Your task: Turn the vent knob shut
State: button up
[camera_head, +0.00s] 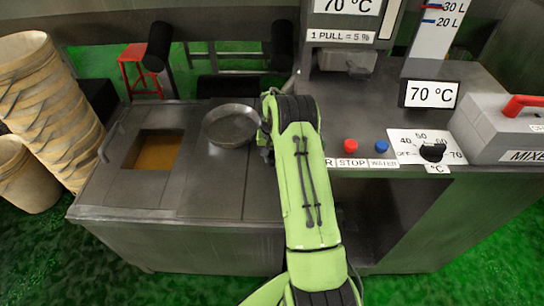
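My green arm (305,190) reaches forward over the grey machine top. My gripper (264,140) is at its far end, beside the right rim of a round metal pan (231,126). The arm covers most of the gripper, so its fingers and anything between them cannot be made out. No knob labelled as a vent can be picked out. A black dial knob (433,152) sits on a white temperature scale at the right, well apart from my gripper. I cannot tell whether the vent knob is hidden behind my arm.
A red button (350,145) and a blue button (381,146) sit right of my arm. A square opening (153,153) with brown contents is at the left. Stacked tan buckets (45,100) stand far left. A grey box with a red handle (523,103) is at the right.

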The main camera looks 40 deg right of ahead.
grip_shut()
jog(key=shift+m, duration=0.4)
jog(key=m, duration=0.3)
jog(key=shift+m, duration=0.3)
jog(key=m, duration=0.4)
jog(key=shift+m, duration=0.3)
jog(key=m, duration=0.4)
jog(key=shift+m, duration=2.5)
